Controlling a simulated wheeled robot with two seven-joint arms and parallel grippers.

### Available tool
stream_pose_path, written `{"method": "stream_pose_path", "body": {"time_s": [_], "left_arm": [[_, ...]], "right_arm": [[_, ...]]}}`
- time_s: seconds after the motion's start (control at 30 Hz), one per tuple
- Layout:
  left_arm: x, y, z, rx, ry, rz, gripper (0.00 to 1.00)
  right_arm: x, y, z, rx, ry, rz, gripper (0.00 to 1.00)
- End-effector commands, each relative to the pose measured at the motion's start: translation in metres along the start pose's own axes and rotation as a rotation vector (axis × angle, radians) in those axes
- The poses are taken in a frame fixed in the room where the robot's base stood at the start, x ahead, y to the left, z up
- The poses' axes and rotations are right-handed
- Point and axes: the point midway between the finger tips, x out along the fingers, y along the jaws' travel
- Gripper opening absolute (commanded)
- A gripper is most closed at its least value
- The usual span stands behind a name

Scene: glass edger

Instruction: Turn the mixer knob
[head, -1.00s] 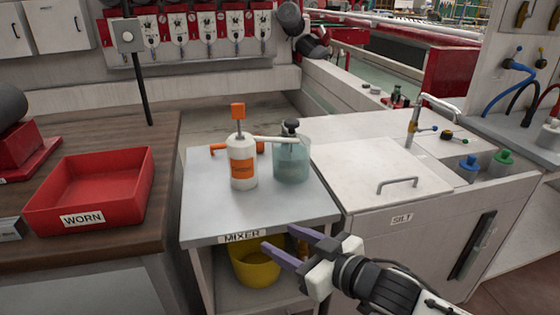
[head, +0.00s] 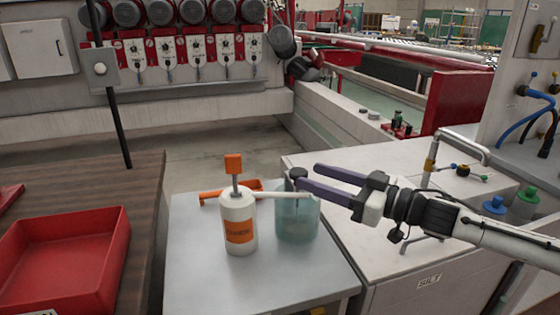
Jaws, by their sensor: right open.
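A teal, see-through jar (head: 297,222) stands on the grey cart top (head: 200,290). A dark knob (head: 298,172) shows at the top of the jar, partly covered by my fingers. My right gripper (head: 308,177) reaches in from the right above the jar, its two purple fingers apart and pointing left. Its fingertips are at the knob in the picture; I cannot tell whether they touch it. My left gripper is not in view.
An orange tool (head: 215,194) lies behind. A red tray (head: 65,262) is on the left bench. A white lidded cabinet (head: 390,262) is at the right.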

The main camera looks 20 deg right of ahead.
Motion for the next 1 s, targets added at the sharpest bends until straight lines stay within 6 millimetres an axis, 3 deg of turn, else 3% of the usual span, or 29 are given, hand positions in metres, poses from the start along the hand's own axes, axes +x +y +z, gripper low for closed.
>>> {"method": "stream_pose_path", "body": {"time_s": [0.2, 0.5, 0.9, 1.0], "left_arm": [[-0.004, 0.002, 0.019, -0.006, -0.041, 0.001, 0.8], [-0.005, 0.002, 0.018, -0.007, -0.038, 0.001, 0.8], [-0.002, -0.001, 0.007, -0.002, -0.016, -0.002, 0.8], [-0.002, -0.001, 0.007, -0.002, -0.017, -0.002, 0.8]], "right_arm": [[0.041, -0.002, -0.002, -0.002, 0.003, -0.003, 0.49], [0.085, -0.001, 0.0, -0.001, 0.0, 0.0, 0.49], [0.092, -0.001, 0.0, -0.002, -0.002, 0.001, 0.49], [0.092, -0.001, 0.0, -0.002, -0.001, 0.0, 0.33]]}}
